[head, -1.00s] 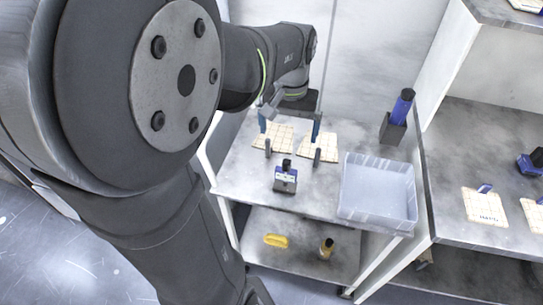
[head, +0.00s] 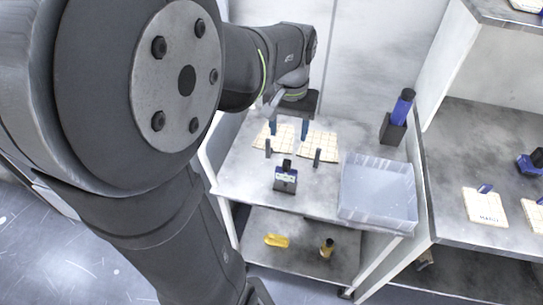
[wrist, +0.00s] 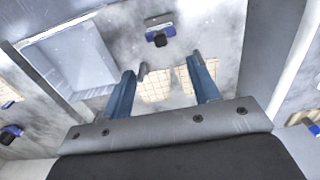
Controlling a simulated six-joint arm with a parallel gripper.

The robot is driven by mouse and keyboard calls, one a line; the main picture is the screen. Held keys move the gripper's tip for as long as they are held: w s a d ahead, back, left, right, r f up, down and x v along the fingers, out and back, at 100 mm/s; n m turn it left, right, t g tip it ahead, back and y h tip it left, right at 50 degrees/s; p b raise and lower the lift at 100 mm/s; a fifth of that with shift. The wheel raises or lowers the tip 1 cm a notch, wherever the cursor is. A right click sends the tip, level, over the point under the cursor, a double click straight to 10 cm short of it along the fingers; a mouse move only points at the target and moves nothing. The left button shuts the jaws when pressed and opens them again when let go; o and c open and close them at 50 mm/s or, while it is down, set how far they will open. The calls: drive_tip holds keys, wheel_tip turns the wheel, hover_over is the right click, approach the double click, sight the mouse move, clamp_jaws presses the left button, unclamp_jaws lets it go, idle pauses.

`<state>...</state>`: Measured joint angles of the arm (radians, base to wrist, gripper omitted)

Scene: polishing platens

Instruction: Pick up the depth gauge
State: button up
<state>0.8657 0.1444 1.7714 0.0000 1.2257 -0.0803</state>
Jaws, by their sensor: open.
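A small block with a black knob, blue sides and a pale face, which looks like the depth gauge (head: 285,180), stands on the upper shelf of the grey cart near its front edge. It also shows at the top of the wrist view (wrist: 160,38). My gripper (head: 289,131) is open and empty, over the pale gridded pads behind the gauge. In the wrist view its two blue fingers (wrist: 161,66) are spread apart, with the gauge beyond their tips. Nothing hides the gauge in the head view.
Two short dark posts (head: 317,157) stand between the pads (head: 320,144) and the gauge. A clear-grey bin (head: 378,218) is to the right. A blue cylinder in a dark holder (head: 393,131) stands behind it. A yellow item (head: 276,240) lies on the lower shelf.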

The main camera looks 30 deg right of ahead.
sight(289, 169)
drive_tip(key=shift+c, duration=0.4)
drive_tip(key=w+a+n+g+h, duration=0.3)
drive_tip(key=w+a+n, duration=0.1)
drive_tip(key=n, duration=1.4)
drive_tip(key=x, duration=1)
drive_tip(key=shift+s+d+f, duration=0.15)
drive_tip(key=shift+d+f, duration=0.1)
drive_tip(key=shift+d, duration=0.1)
drive_tip(key=shift+x, duration=3.15)
clamp_jaws()
